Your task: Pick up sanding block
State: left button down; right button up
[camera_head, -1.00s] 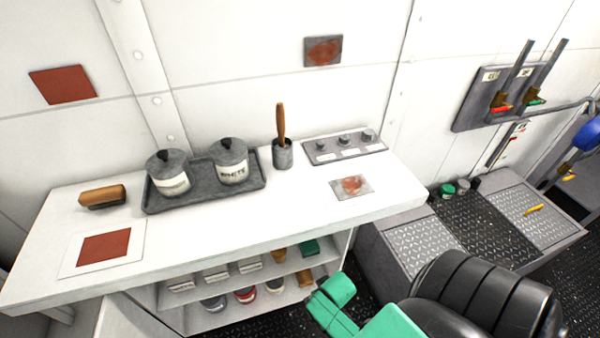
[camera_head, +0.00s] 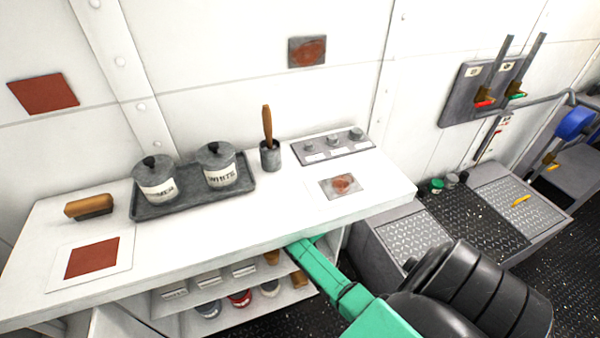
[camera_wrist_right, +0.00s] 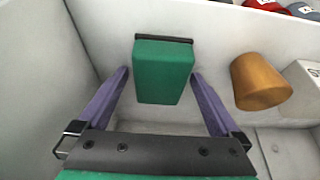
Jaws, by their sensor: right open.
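A green block with a dark edge strip (camera_wrist_right: 163,72), which looks like the sanding block, lies on a white shelf surface in the right wrist view. My right gripper (camera_wrist_right: 160,76) is open, its two purple fingers on the left and right of the block, with small gaps showing beside it. In the head view my green right arm reaches under the bench top into the shelves; its fingers are hidden there and the block cannot be made out. My left gripper is not in view.
A shelf wall (camera_wrist_right: 45,80) is close on the left. The bench top (camera_head: 240,220) overhangs the shelves. A tray (camera_head: 160,211) with two pots stands above.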

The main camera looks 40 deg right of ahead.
jog(key=c, duration=1.4)
jog(key=shift+r, duration=0.1)
